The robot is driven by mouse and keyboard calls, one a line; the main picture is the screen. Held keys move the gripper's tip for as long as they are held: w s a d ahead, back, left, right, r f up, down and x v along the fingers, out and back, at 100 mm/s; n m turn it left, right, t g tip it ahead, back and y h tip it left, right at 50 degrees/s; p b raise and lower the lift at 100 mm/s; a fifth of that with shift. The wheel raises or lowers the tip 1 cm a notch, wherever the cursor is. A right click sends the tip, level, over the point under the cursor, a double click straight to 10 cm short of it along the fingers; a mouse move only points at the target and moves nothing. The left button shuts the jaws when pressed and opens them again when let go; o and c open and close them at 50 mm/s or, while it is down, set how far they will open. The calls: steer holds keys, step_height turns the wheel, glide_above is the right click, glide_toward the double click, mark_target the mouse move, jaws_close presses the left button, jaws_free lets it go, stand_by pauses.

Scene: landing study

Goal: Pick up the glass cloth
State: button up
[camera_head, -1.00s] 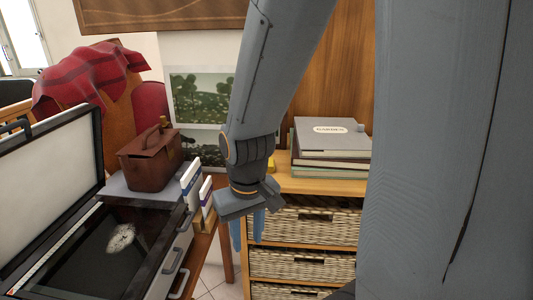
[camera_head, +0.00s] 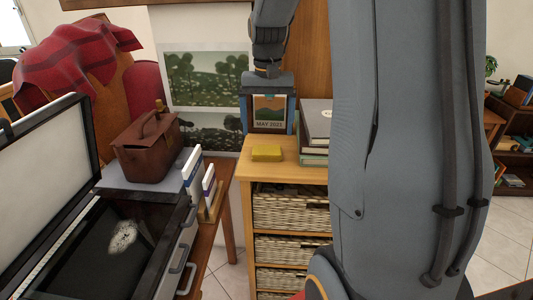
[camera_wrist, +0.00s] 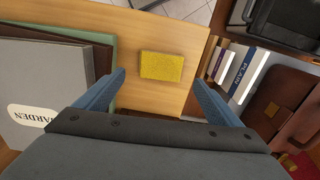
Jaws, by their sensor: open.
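The glass cloth, which I take to be the small yellow folded piece (camera_head: 267,153), lies flat on top of the wooden cabinet (camera_head: 285,172). In the wrist view the yellow cloth (camera_wrist: 162,66) sits between and slightly beyond my fingertips. My gripper (camera_head: 268,130) is open and empty, with blue fingers pointing down above the cabinet top. In the wrist view my gripper (camera_wrist: 160,80) has one finger on each side of the cloth, apart from it.
A stack of large books (camera_head: 316,132) lies right of the cloth. A calendar (camera_head: 269,116) shows behind my gripper. Wicker drawers (camera_head: 290,208) are below.

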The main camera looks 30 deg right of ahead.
mark_target(267, 150)
steer(key=shift+s+a+f+p, duration=0.1)
steer(key=shift+f+p, duration=1.2)
steer(key=shift+f, duration=2.4)
steer(key=c, duration=1.1)
